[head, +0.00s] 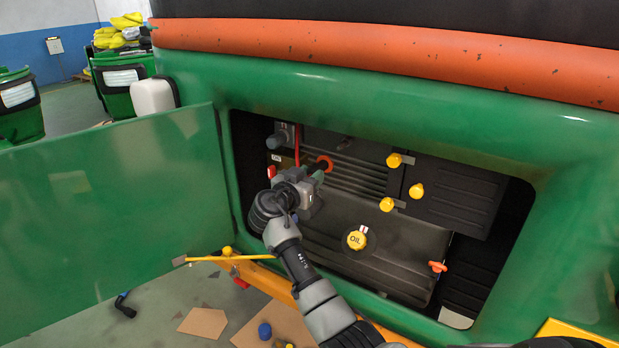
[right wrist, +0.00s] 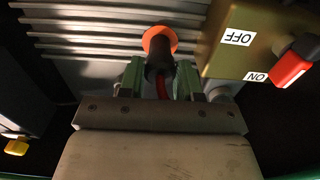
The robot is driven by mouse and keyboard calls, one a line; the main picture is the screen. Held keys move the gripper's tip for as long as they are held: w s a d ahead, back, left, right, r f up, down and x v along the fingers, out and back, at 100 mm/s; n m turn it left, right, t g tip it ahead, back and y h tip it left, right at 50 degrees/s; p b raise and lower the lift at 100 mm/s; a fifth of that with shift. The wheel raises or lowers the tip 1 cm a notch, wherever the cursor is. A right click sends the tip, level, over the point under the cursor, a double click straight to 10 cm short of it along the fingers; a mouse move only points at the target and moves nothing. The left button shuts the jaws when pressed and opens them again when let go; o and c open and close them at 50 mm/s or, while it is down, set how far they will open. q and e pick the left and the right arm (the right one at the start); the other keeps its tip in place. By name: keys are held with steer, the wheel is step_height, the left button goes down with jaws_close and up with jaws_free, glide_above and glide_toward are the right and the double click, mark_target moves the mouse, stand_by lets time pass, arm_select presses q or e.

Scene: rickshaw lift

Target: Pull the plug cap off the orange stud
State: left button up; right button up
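The orange stud shows as an orange ring (right wrist: 160,41) on the ribbed dark engine housing in the right wrist view, and in the head view (head: 326,161). The black plug cap (right wrist: 160,58) sits on it, with a red cable leaving its near end. My right gripper (right wrist: 161,75) has its two green fingers on either side of the cap, apart, with at most a narrow gap to it. Whether either finger touches is hard to tell. In the head view this gripper (head: 308,180) reaches into the bay and partly hides the cap. My left gripper is not in view.
An ON/OFF switch box (right wrist: 229,65) with a red switch (right wrist: 294,63) is close to the right finger. The green bay frame (head: 225,150) and open green door (head: 110,200) bound the opening. Yellow caps (head: 387,204) and the oil cap (head: 357,239) are on the engine.

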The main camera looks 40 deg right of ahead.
steer(key=shift+c, duration=1.3)
steer(key=shift+a+f, duration=0.1)
steer(key=shift+b+v, duration=0.75)
steer(key=shift+v, duration=1.25)
steer(key=shift+s, duration=0.1)
